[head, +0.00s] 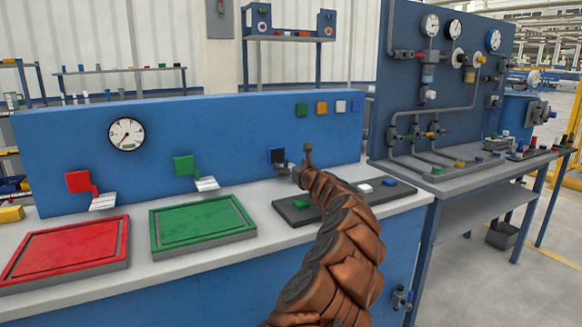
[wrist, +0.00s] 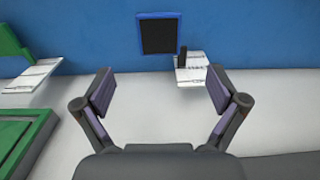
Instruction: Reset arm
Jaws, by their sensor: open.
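My gripper (head: 292,172) is at the end of my brown-covered arm, above the back of the light worktop in front of the blue panel. In the wrist view my gripper (wrist: 160,95) is open, with its two fingers spread wide and nothing between them. Ahead of it are a dark square with a blue frame (wrist: 159,34) on the panel and a small white shelf (wrist: 190,70) below that. In the head view the blue-framed square (head: 279,156) is partly hidden by my gripper.
A red tray (head: 122,240) and a green tray (head: 160,240) lie on the worktop at left. A pipe-and-gauge bench (head: 450,205) stands at right.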

